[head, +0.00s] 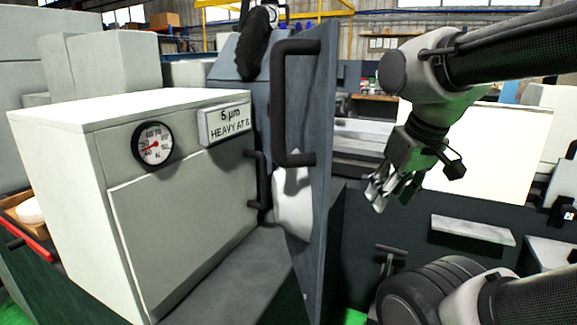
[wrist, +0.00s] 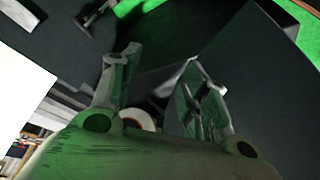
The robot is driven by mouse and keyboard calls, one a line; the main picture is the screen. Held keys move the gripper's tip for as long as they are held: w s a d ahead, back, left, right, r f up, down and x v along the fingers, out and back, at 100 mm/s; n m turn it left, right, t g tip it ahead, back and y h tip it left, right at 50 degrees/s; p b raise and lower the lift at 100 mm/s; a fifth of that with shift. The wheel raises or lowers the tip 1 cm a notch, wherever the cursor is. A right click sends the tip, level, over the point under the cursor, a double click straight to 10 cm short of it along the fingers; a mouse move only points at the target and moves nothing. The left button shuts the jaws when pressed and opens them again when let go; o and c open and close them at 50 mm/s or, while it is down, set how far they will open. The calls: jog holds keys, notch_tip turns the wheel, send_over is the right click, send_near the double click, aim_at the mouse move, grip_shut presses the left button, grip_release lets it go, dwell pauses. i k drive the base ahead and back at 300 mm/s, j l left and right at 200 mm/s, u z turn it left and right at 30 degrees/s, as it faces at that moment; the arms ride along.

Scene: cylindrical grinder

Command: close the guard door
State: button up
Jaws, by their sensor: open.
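The guard door (head: 325,145) is a dark blue-grey panel that stands nearly edge-on in the middle of the head view. A large black bar handle (head: 280,105) is fixed to its left side. My gripper (head: 379,197) is to the right of the door, apart from it, pointing down and left. It is open and holds nothing. In the wrist view the two fingers of my gripper (wrist: 160,85) are spread, with dark machine surfaces beyond them. The door cannot be made out for certain in the wrist view.
A light grey cabinet (head: 185,220) with a dial gauge (head: 152,145), a label plate (head: 224,122) and a small black handle (head: 257,180) stands left of the door. A white panel (head: 490,145) is behind my arm. A pale block (head: 473,230) lies on the dark machine front at right.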

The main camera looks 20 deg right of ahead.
aim_at(303, 66)
jog(key=k+j+u, duration=0.1)
jog(key=k+j, duration=0.25)
jog(key=k+j+u, duration=0.15)
jog(key=k+j, duration=0.2)
jog(key=j, duration=0.2)
